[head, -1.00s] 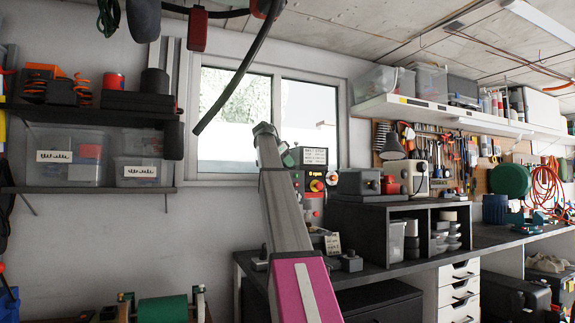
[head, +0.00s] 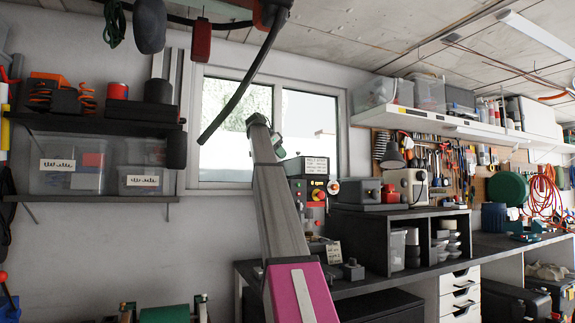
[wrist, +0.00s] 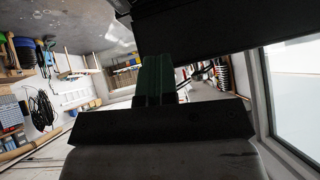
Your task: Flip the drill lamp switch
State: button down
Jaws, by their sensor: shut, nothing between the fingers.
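A control box (head: 314,183) with a white label plate, a red knob on yellow and other small buttons stands at the back of the bench, below the window, in the head view. My arm partly covers its left side, and I cannot tell which part is the lamp switch. My gripper (wrist: 156,66) shows as dark green fingers in the wrist view, shut and empty. In the head view the arm's end is up in front of the window, left of and above the control box. The drill itself is not clearly visible.
A dark slab (wrist: 210,32) hangs close above my gripper in the wrist view. A grey machine (head: 357,190) and a beige box (head: 408,183) stand right of the control box. Shelf bins (head: 67,165) are at left.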

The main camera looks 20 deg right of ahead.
jog(key=v, duration=0.4)
jog(key=shift+w+a+r, duration=0.1)
jog(key=shift+w+a, duration=0.1)
jog(key=shift+w, duration=0.1)
